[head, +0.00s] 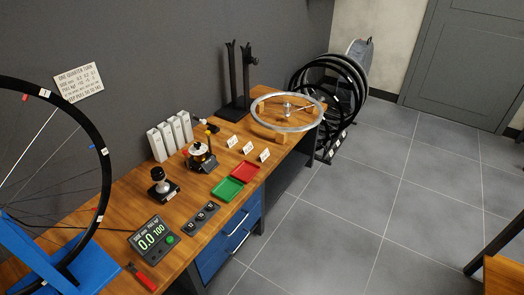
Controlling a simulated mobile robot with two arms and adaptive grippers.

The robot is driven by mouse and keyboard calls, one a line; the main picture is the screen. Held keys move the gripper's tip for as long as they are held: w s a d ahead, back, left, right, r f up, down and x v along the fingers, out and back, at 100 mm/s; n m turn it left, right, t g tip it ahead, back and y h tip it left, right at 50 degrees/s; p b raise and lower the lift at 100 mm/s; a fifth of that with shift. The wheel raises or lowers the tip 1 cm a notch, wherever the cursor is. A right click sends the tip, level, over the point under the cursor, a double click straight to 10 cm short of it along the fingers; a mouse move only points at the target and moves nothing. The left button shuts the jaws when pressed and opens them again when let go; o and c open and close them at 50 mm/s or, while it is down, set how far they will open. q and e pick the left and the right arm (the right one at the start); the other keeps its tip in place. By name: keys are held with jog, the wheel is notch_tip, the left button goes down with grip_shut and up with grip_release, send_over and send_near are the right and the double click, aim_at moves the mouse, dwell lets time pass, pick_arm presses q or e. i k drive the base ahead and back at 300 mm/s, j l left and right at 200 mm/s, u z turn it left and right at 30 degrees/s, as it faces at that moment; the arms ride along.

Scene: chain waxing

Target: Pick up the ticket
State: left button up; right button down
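Nothing in the head view is plainly marked as the ticket. A white card (80,82) with printed lines beginning "ONE QUARTER TURN" is at the upper left, against the grey wall. Three small white cards stand on the wooden bench: a left one (232,141), a middle one (248,147) and a right one (264,155). Their writing is too small to read. Neither of my grippers is in view.
A spoked wheel (101,150) with a blue stand (28,255) fills the left. The bench holds a display (153,238), red tray (246,171), green tray (228,189) and silver rim (262,122). Tiled floor (340,225) is clear; a wooden table (503,275) stands lower right.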

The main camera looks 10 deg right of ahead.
aim_at(265, 153)
jog(key=i+l+u, duration=0.15)
jog(key=l+u, duration=0.15)
jog(key=u, duration=0.15)
jog(key=i+l+u, duration=0.1)
jog(key=l+u, duration=0.2)
jog(key=u, duration=0.15)
jog(key=l+u, duration=0.6)
jog(key=l, duration=1.4)
jog(key=i, duration=0.05)
